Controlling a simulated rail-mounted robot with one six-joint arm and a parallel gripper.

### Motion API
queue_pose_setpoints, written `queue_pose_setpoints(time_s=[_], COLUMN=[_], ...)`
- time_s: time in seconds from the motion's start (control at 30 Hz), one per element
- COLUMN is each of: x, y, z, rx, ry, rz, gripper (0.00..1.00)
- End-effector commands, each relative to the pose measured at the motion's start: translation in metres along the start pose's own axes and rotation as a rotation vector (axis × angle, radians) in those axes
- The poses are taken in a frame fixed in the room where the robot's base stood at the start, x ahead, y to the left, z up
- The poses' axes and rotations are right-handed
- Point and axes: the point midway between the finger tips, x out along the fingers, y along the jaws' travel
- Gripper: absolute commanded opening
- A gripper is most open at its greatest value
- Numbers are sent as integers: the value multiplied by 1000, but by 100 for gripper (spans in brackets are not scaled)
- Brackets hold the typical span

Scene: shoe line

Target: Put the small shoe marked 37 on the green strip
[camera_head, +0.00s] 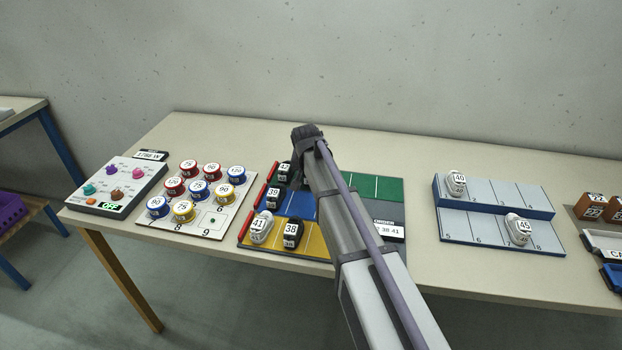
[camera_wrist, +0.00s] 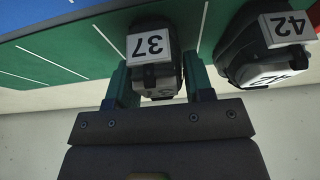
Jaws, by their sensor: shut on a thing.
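The small dark shoe marked 37 (camera_wrist: 155,70) is between the two fingers of my gripper (camera_wrist: 156,62), which are shut on it. In the wrist view it is over the green strip (camera_wrist: 88,40), between white slot lines; I cannot tell whether its sole touches the strip. A dark shoe marked 42 (camera_wrist: 262,50) stands beside it on the same strip, apart from it. In the head view my gripper (camera_head: 305,132) is at the back of the board, and my arm hides the shoe 37. The green strip (camera_head: 385,187) shows right of my arm.
On the board, dark shoes marked 39 (camera_head: 272,198) and 38 (camera_head: 292,233) and a white shoe marked 41 (camera_head: 261,229) stand on the blue and yellow strips. A stepped grey rack (camera_head: 490,232) with two white shoes is at right. A spool board (camera_head: 215,215) is at left.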

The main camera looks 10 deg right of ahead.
Motion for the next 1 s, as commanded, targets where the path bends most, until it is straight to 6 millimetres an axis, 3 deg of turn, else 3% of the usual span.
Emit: queue_pose_setpoints(time_s=[0.23, 0.27, 0.5, 0.8, 1.0], x=[3, 1, 1, -4, -43], y=[0, 0, 0, 0, 0], z=[1, 0, 0, -2, -4], rx=[0, 0, 0, 0, -1], ry=[0, 0, 0, 0, 0], rz=[0, 0, 0, 0, 0], gripper=[23, 50, 73, 73, 73])
